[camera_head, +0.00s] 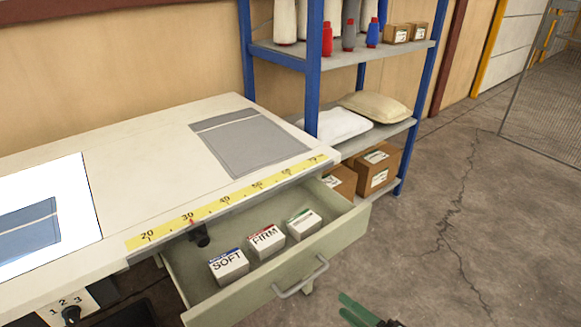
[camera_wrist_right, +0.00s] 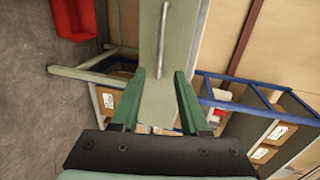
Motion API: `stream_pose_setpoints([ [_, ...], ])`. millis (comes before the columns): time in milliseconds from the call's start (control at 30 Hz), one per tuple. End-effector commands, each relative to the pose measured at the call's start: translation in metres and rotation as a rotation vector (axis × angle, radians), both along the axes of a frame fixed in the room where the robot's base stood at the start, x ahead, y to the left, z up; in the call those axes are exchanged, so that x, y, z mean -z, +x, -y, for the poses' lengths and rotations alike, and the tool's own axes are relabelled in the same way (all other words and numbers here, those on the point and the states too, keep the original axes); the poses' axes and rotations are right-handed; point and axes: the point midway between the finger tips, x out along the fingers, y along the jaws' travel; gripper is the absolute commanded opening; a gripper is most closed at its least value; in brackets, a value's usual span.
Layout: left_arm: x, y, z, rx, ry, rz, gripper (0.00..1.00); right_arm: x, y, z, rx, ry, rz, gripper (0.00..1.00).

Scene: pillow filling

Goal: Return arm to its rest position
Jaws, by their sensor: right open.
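My right gripper (camera_head: 357,311) shows at the bottom edge of the head view, in front of and apart from the open drawer (camera_head: 345,240). In the right wrist view my right gripper (camera_wrist_right: 160,100) has its two green fingers spread, with nothing between them. The drawer front with its metal handle (camera_wrist_right: 162,40) shows beyond the fingers. The head view also shows the handle (camera_head: 300,277). My left gripper is in neither view.
The drawer holds a SOFT box (camera_head: 229,266), a FIRM box (camera_head: 266,242) and a green-labelled box (camera_head: 303,224). A grey cloth piece (camera_head: 250,142) lies on the table (camera_head: 150,135). A blue-posted shelf (camera_head: 313,70) stands behind. Floor (camera_head: 480,210) at right is clear.

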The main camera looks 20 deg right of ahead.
Motion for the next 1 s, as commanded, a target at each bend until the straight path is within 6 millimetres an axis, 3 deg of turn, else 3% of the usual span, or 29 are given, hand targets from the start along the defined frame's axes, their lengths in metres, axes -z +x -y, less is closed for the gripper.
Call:
stream_pose_setpoints([
  [133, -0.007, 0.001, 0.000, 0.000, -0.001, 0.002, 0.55, -0.001, -0.002, -0.002, -0.007, -0.041, 0.000, 0.45],
  [233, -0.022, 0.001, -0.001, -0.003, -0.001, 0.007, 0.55, 0.000, -0.008, -0.009, -0.035, -0.177, 0.000, 0.45],
  [500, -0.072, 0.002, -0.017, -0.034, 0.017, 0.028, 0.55, 0.015, -0.044, -0.042, -0.275, -0.868, -0.012, 0.45],
  [700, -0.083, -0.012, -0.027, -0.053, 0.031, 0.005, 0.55, 0.026, -0.068, -0.060, -0.498, -1.251, -0.019, 0.45],
  [1000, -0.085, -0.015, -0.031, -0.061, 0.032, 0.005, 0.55, 0.034, -0.079, -0.066, -0.613, -1.409, -0.014, 0.45],
])
